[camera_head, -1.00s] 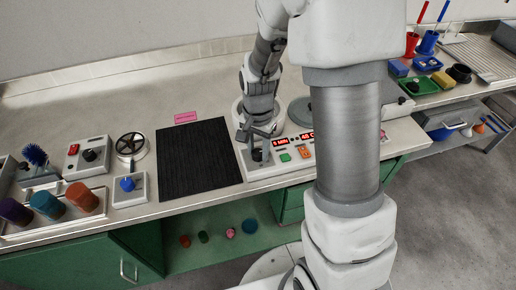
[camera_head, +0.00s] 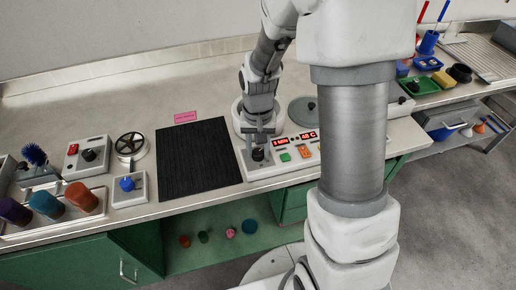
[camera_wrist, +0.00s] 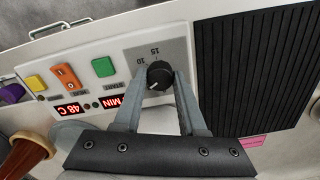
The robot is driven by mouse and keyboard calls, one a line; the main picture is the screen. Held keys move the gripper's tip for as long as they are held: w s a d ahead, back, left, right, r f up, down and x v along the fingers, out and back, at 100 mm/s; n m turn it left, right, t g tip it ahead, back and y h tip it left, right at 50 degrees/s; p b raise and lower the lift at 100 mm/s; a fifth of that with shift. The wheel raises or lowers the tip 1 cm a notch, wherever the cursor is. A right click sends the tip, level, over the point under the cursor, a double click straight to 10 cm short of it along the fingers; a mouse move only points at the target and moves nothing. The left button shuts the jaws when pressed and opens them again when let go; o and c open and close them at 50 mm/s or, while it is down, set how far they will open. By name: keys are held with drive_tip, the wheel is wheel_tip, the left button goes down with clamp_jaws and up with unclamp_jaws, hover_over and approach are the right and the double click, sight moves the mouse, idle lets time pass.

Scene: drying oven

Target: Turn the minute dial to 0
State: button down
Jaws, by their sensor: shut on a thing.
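The minute dial (camera_wrist: 160,75) is a black round knob with a white pointer line, set on a grey scale plate with the numbers 10 and 15 showing. In the head view the dial (camera_head: 258,154) is at the left end of the white control panel (camera_head: 284,169). My gripper (camera_wrist: 161,92) has one finger on each side of the dial and is shut on it; it also shows in the head view (camera_head: 257,143). The red minute display (camera_head: 281,141) appears to read 3 MIN, though the digit is small. In the wrist view the display is upside down.
A green button (camera_wrist: 104,66), an orange switch (camera_wrist: 66,77) and a yellow button (camera_wrist: 35,83) sit along the panel. A black ribbed mat (camera_head: 193,160) lies to the left in the head view. A blue-knobbed box (camera_head: 128,187) stands beyond it.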

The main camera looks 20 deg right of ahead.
sight(258, 152)
drive_tip(key=n, duration=0.6)
drive_tip(key=shift+r+p, duration=0.1)
drive_tip(key=shift+p, duration=0.25)
drive_tip(key=n+p, duration=0.1)
drive_tip(key=n, duration=0.5)
drive_tip(key=shift+p, duration=0.3)
drive_tip(key=shift+n, duration=0.3)
drive_tip(key=shift+c, duration=2.3)
unclamp_jaws()
wheel_tip(258, 152, up, 17)
drive_tip(key=p, duration=0.2)
drive_tip(key=shift+r+p, duration=0.15)
drive_tip(key=shift+p, duration=0.15)
